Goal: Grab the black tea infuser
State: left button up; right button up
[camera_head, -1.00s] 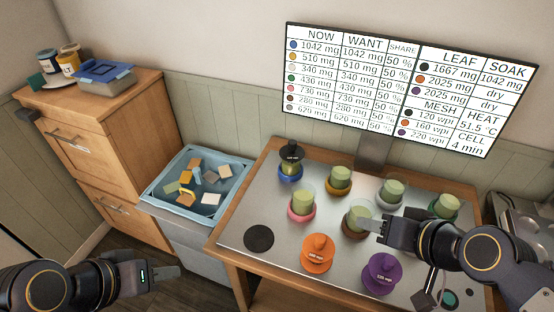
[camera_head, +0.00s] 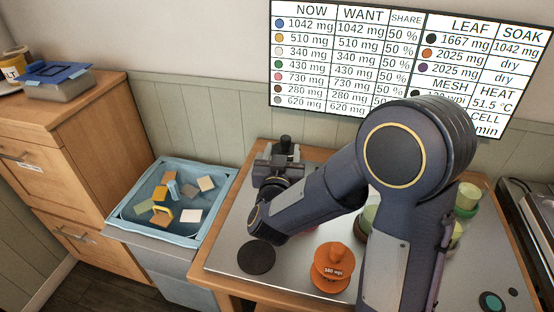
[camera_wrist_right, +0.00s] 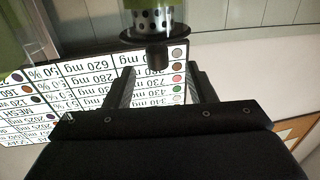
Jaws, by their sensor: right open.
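The black tea infuser sits in a cup at the back left of the metal worktop. In the head view only its black knob (camera_head: 286,143) shows behind my right gripper (camera_head: 279,160). The wrist view is upside down and shows the infuser's black lid (camera_wrist_right: 155,38), knob and perforated metal body. In that view my right gripper's two fingers (camera_wrist_right: 162,88) are apart, with the knob at the gap between their tips. I cannot tell whether they touch it. My left gripper is out of view.
An orange infuser (camera_head: 333,262) stands at the worktop's front. A black disc (camera_head: 257,254) lies to its left. Green-filled cups (camera_head: 466,196) are partly hidden behind my right arm. A blue tub (camera_head: 139,227) with several blocks is on the left. A screen (camera_head: 370,60) stands behind.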

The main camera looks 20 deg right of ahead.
aim_at(286, 137)
jog(key=x, duration=0.7)
jog(key=shift+d+f, duration=0.15)
jog(key=shift+f, duration=0.15)
jog(key=shift+c, duration=0.3)
grip_shut()
